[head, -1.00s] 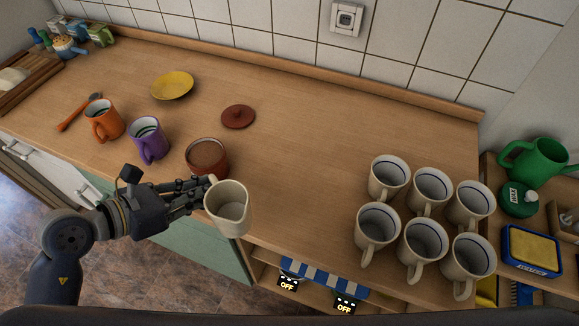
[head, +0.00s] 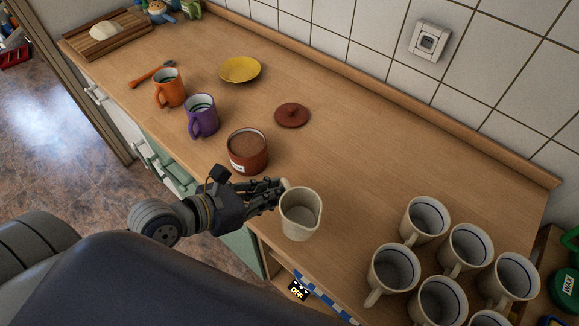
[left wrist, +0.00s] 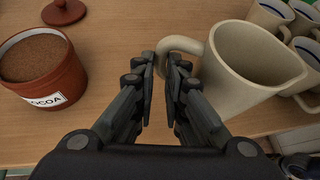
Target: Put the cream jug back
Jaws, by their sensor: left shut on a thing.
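The cream jug (head: 300,214) is a beige jug with a pouring lip, at the counter's front edge in the head view. It fills the right of the left wrist view (left wrist: 252,62), with its handle toward my fingers. My left gripper (head: 280,193) is shut on the jug's handle, and its fingertips (left wrist: 172,62) flank the handle in the left wrist view. The jug looks upright. I cannot tell how far it is above the counter.
An open cocoa pot (head: 248,150) stands left of the jug, its brown lid (head: 292,115) behind. Several white mugs with a blue line, one of them here (head: 394,272), crowd the right. Purple (head: 202,116) and orange (head: 169,88) mugs stand left. The middle counter (head: 370,150) is clear.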

